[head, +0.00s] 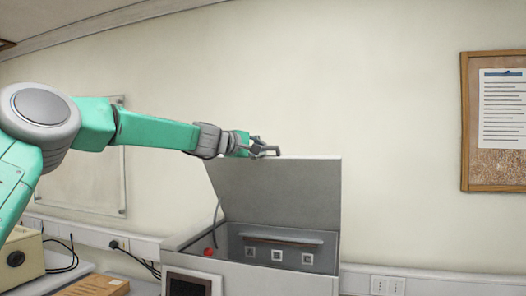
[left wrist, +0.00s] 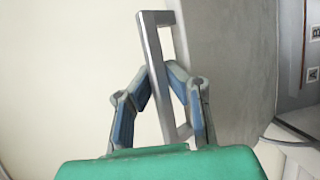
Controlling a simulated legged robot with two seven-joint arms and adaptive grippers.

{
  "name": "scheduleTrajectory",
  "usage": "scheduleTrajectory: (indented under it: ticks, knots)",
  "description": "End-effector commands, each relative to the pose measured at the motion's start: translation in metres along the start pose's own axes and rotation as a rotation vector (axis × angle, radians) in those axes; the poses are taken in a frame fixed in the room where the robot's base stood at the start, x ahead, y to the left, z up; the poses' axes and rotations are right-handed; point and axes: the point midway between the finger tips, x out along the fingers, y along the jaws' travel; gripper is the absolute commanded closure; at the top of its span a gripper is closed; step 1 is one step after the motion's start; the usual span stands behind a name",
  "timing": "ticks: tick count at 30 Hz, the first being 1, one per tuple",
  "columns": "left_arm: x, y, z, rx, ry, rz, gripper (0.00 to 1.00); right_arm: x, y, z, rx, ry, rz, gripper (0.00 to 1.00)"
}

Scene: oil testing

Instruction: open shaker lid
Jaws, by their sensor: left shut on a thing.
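The shaker (head: 265,275) is a grey box in the lower middle of the head view. Its lid (head: 280,190) stands raised, tilted up at the back, so the inside shows. The lid also shows there as a grey panel (left wrist: 225,50) right beside the handle. My right gripper is not in view.
A cork board (head: 495,170) hangs at right.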

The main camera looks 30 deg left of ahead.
Motion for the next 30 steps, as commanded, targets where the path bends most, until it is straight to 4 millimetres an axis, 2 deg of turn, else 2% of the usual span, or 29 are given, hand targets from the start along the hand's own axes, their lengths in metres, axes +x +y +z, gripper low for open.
scheduleTrajectory:
  ticks: [1, 9, 12, 30]
  knots:
    - [-0.0010, 0.0014, -0.0045, -0.001, 0.008, 0.003, 1.00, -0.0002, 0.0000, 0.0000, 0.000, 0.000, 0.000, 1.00]
    - [-0.0007, 0.0007, -0.0043, -0.002, 0.007, 0.002, 1.00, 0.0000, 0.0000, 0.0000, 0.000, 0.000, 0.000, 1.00]
    - [-0.0005, 0.0003, -0.0042, -0.002, 0.007, 0.001, 0.70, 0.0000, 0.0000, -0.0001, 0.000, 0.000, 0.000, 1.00]
    - [0.0015, -0.0031, -0.0013, -0.001, 0.003, -0.006, 0.70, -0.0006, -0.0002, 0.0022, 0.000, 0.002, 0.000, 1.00]
